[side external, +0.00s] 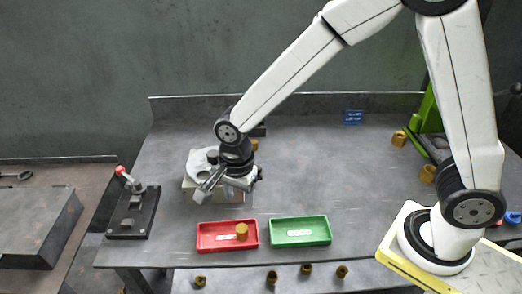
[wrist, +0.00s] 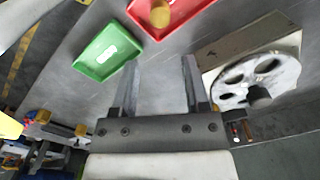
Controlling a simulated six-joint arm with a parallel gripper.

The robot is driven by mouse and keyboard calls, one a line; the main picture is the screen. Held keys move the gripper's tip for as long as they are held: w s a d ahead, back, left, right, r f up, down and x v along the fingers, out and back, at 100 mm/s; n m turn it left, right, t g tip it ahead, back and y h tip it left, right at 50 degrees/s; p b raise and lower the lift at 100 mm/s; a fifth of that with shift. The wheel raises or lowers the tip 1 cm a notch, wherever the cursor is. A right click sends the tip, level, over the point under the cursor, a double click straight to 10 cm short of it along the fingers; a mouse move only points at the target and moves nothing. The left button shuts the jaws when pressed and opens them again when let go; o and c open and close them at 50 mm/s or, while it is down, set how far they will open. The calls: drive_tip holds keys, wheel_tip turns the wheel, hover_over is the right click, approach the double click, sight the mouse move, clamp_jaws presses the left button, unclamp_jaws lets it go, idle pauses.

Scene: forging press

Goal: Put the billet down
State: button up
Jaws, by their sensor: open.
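A brass-coloured billet (side external: 241,231) stands in the right part of the red tray (side external: 207,243). The wrist view shows the same billet (wrist: 159,14) in the red tray (wrist: 190,9) at the top. My gripper (side external: 206,191) is above the table, left of and behind the red tray, near the pale disc fixture. In the wrist view my gripper (wrist: 158,65) has its two fingers spread apart with nothing between them. It is apart from the billet. The green tray (side external: 300,231) right of the red one looks empty; it also shows in the wrist view (wrist: 106,50).
The pale disc fixture (wrist: 258,75) on a block is close beside my gripper. A lever device with a red knob (side external: 131,205) stands at the left table edge. More brass pieces (side external: 398,138) lie at right and below the front edge. The table's middle is clear.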

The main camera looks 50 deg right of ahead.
drive_tip(key=shift+d, duration=0.1)
drive_tip(key=s+d+r+n+t, duration=0.1)
drive_tip(key=s+d+n, duration=0.3)
drive_tip(key=d+n, duration=0.3)
drive_tip(key=s+d+n+t, duration=0.1)
drive_tip(key=s+d+n, duration=0.2)
drive_tip(key=d+n, duration=0.4)
drive_tip(key=shift+s+d+r+n+t, duration=0.3)
drive_tip(key=shift+s+d+r+n, duration=0.1)
drive_tip(key=shift+n, duration=0.1)
